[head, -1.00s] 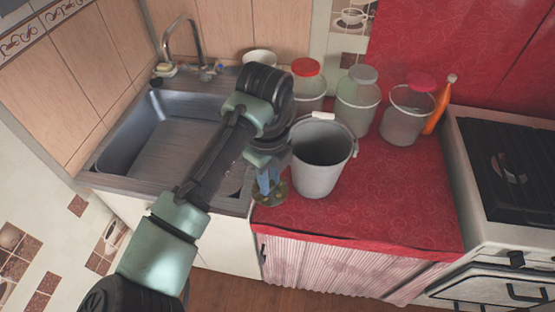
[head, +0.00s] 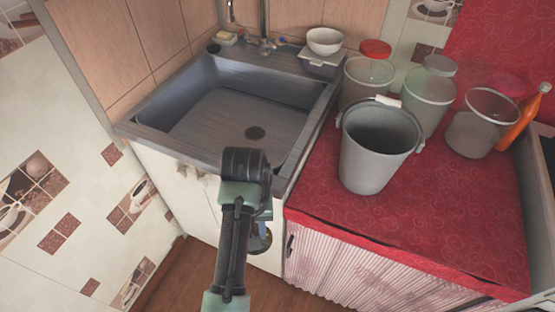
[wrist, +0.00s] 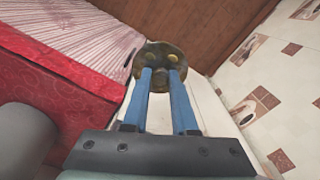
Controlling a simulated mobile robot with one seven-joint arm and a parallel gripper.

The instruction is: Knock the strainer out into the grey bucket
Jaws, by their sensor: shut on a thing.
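The strainer (wrist: 160,50) is a small round olive-brown piece with a few yellowish lumps showing on it. My gripper (wrist: 161,76) has its blue fingers shut on it. In the head view the strainer (head: 261,241) is partly hidden behind my arm, in front of the white sink cabinet and below counter height. The grey bucket (head: 372,165) stands upright on the red counter, up and to the right of my gripper, its mouth open. Its inside bottom is hidden. A grey curved edge at the wrist view's left looks like the bucket (wrist: 22,135).
The sink (head: 215,115) is empty, left of the red counter (head: 400,225). Several clear containers, such as the red-lidded one (head: 368,75), stand close behind the bucket. An orange bottle (head: 520,120) stands far right. The counter's front is clear.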

